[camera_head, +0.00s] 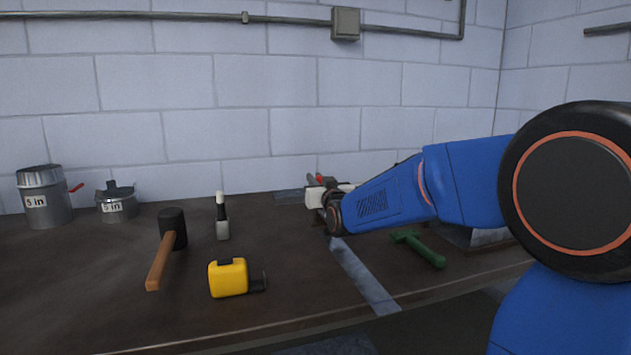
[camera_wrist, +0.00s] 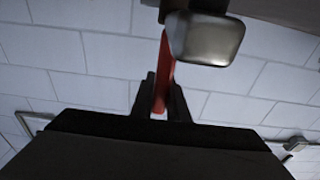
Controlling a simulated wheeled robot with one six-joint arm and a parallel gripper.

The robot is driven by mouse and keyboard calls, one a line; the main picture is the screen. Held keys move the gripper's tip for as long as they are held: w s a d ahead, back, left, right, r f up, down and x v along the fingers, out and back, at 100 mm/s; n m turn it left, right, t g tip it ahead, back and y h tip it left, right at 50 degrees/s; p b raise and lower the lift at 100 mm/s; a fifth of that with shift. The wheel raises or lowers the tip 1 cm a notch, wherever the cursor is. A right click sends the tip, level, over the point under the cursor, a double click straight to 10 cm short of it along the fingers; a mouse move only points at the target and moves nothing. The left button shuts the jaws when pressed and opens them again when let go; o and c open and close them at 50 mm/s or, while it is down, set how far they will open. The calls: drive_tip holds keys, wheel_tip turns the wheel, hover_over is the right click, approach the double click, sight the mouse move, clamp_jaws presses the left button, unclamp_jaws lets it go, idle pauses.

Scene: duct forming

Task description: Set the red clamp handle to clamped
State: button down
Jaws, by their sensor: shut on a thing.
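The red clamp handle (camera_wrist: 161,80) shows in the wrist view as a red bar running up from between my gripper's fingers. My gripper (camera_wrist: 164,95) has its two dark fingers shut on the handle, one on each side. A rounded metal block (camera_wrist: 206,38) of the fixture is just right of the handle's upper part. In the head view a small red part of the handle (camera_head: 319,177) shows at the far end of my blue arm, against the wall side of the bench. My wrist hides most of the clamp there.
A metal strip (camera_head: 360,274) crosses the bench below my wrist.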

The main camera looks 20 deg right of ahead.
drive_tip(key=shift+f, duration=0.1)
drive_tip(key=c, duration=1.7)
unclamp_jaws()
drive_tip(key=shift+s, duration=0.1)
drive_tip(key=s, duration=0.8)
drive_tip(key=s+f, duration=0.1)
drive_tip(key=s, duration=0.2)
drive_tip(key=shift+s, duration=0.4)
